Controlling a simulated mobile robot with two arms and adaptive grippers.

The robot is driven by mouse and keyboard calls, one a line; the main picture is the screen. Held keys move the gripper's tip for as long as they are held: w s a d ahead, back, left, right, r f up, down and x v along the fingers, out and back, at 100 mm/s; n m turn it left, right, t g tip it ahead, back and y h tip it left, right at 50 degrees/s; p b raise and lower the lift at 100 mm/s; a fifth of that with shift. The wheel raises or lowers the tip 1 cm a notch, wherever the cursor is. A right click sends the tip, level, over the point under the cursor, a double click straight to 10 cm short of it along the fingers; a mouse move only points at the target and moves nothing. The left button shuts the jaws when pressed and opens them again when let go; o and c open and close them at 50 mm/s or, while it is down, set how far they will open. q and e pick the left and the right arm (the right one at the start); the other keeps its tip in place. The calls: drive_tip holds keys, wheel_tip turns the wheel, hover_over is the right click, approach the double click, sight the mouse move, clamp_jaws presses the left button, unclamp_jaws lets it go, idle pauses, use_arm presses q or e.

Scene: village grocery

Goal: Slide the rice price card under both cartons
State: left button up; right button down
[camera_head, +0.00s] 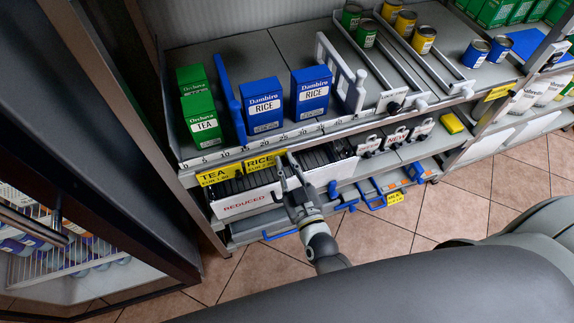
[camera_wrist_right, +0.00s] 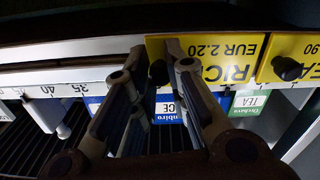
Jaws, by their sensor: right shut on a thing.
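Two blue rice cartons stand upright on the top shelf, the left one (camera_head: 263,112) and the right one (camera_head: 311,92), with a gap between them. The yellow rice price card (camera_head: 262,162) is on the shelf's front edge, below the left carton and left of the right one. It shows upside down in the right wrist view (camera_wrist_right: 218,66). My right gripper (camera_head: 286,168) is at the card's right end in the head view. In the wrist view its fingers (camera_wrist_right: 154,58) close around a black knob (camera_wrist_right: 157,73) on the card. My left gripper is not in view.
The yellow tea card (camera_head: 219,174) sits directly left of the rice card, below green tea cartons (camera_head: 201,117). A blue divider (camera_head: 230,100) and a white divider (camera_head: 342,72) flank the rice cartons. A numbered scale (camera_head: 300,132) runs along the edge, free of cards right of my gripper.

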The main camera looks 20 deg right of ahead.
drive_tip(key=d+p, duration=0.1)
drive_tip(key=d, duration=0.7)
drive_tip(key=shift+d, duration=0.25)
drive_tip(key=shift+w+f, duration=0.1)
drive_tip(key=c, duration=1.4)
unclamp_jaws()
drive_tip(key=shift+o, duration=0.2)
drive_tip(key=s, duration=1.2)
drive_tip(key=shift+d, duration=0.2)
